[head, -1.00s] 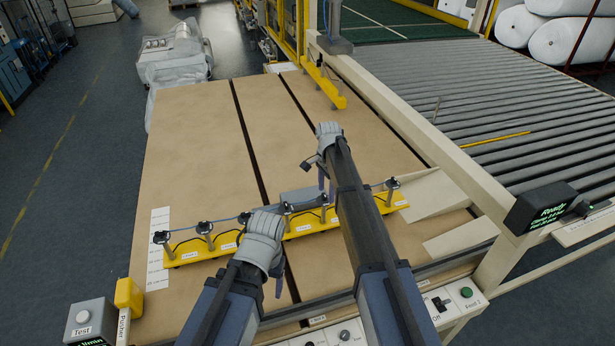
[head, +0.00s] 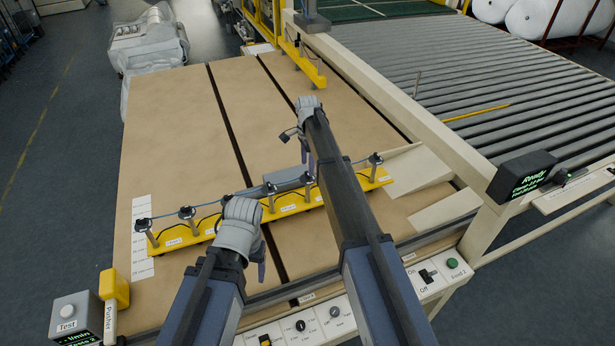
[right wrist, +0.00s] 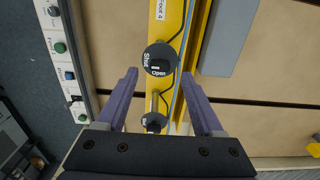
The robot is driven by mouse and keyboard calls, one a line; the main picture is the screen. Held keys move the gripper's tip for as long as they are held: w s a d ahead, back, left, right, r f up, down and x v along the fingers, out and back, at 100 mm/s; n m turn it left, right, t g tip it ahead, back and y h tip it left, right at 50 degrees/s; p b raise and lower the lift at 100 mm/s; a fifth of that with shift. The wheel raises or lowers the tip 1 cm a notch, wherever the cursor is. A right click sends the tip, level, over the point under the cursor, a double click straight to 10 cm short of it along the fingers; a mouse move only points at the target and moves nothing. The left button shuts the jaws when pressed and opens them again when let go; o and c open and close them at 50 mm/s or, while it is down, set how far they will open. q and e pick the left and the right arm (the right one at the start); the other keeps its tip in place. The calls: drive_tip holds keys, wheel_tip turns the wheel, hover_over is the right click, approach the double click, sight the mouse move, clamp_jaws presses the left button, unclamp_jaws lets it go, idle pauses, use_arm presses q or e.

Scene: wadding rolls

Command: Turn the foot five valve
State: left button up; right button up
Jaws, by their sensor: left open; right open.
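A yellow bar (head: 290,209) carries a row of dark valve knobs on posts across the tan table. In the right wrist view the bar shows a "Foot 4" label (right wrist: 160,10) and, just below it, a black knob (right wrist: 160,58) marked "Shut" and "Open". A second black knob (right wrist: 153,122) lies lower, between the fingers in the picture. I cannot tell which knob is foot five's. My right gripper (right wrist: 160,100) is open and empty above the bar; its arm hides part of the bar in the head view. My left gripper (head: 262,262) is open, near the bar's front side.
A control panel (head: 320,322) with switches and buttons runs along the table's front edge. A grey block (head: 290,180) lies behind the bar. A roller conveyor (head: 440,80) and a dark "Ready" display (head: 524,176) are at the right. The table's back left is clear.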

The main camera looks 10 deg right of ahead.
wheel_tip(320, 180, down, 4)
drive_tip(key=shift+r+b, duration=0.2)
drive_tip(key=shift+b, duration=1.05)
use_arm(q)
wheel_tip(320, 180, down, 4)
drive_tip(key=shift+r, duration=0.2)
use_arm(e)
clamp_jaws()
